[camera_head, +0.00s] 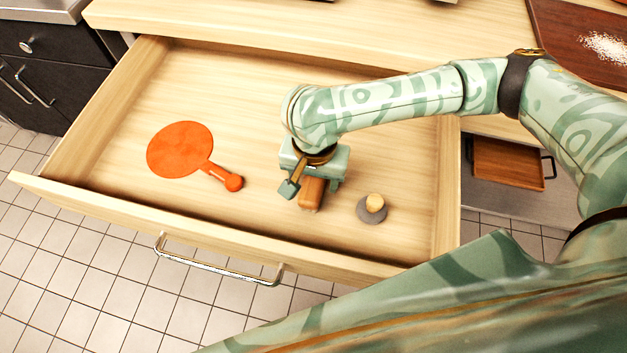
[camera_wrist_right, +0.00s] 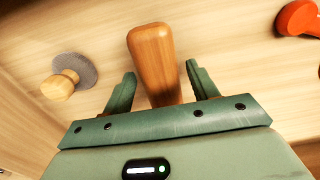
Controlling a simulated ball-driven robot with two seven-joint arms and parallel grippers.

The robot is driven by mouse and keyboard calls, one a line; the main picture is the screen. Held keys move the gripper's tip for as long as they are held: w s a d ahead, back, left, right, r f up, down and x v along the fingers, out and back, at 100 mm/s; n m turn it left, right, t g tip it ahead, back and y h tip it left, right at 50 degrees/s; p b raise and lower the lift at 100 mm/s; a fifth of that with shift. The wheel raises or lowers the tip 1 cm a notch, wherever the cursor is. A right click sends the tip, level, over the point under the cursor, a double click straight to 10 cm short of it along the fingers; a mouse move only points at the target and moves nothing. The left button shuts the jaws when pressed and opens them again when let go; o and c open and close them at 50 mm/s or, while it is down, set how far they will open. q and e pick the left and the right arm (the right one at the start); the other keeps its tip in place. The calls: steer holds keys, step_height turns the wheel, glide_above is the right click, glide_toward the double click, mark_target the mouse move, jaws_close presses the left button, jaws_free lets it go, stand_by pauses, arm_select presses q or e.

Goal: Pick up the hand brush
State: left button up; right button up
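The hand brush shows as a brown wooden handle (camera_head: 311,195) inside the open drawer; its head is hidden under my right gripper and wrist. My right gripper (camera_head: 303,186) points down over it. In the right wrist view the handle (camera_wrist_right: 154,55) lies between the two green fingers of the gripper (camera_wrist_right: 160,82), with a gap visible on each side. The fingers are open and straddle the handle without visibly closing on it. My left gripper is not in view.
An orange paddle (camera_head: 181,150) lies at the drawer's left. A grey disc with a wooden knob (camera_head: 372,209) lies just right of the handle. The drawer's front wall (camera_head: 210,225) is close by. A wooden tray (camera_head: 508,164) sits lower right, outside the drawer.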

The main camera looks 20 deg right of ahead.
mark_target(314, 179)
steer(key=c, duration=0.8)
